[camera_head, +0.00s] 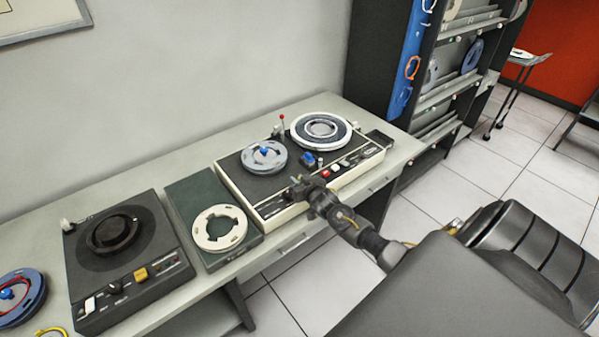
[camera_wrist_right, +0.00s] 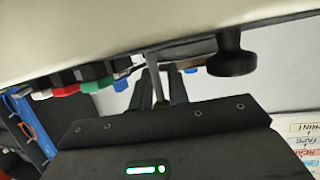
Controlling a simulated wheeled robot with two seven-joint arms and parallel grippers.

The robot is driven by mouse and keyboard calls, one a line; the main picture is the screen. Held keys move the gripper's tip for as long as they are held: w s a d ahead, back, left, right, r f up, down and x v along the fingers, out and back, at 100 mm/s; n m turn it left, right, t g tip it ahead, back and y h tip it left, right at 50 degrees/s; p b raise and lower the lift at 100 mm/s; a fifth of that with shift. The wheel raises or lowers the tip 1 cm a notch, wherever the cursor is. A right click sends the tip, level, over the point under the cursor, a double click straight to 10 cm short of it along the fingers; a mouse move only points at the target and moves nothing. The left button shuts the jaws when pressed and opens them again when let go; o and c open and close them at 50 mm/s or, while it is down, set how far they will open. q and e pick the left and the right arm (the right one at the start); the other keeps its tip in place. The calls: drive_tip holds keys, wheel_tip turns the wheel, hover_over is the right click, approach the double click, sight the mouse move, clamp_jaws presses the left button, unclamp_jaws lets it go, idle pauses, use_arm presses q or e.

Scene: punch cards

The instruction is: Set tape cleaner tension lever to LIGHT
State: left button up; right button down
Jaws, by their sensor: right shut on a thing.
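The tape cleaner (camera_head: 263,189) is a cream-sided machine with a dark top, standing on the bench with two reels on it. My right gripper (camera_head: 305,187) is at its front edge, over the left part of the control strip, and hides what it holds there. In the right wrist view, my right gripper (camera_wrist_right: 160,88) is shut on a thin grey lever (camera_wrist_right: 153,72), which I take to be the tension lever. A black knob (camera_wrist_right: 230,58) is beside the fingers. The lever's setting and the LIGHT mark cannot be read. My left gripper is not in view.
A red-tipped post (camera_head: 282,118) stands behind the reels. Red and white buttons (camera_head: 327,173) sit right of my gripper. A dark deck (camera_head: 128,255) and a green-grey box with a pale reel (camera_head: 220,229) stand to the left. A shelf rack (camera_head: 440,90) is at the right.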

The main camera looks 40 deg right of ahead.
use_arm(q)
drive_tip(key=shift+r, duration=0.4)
use_arm(e)
drive_tip(key=shift+w+g, duration=0.1)
drive_tip(key=shift+g, duration=0.2)
drive_tip(key=c, duration=1.4)
unclamp_jaws()
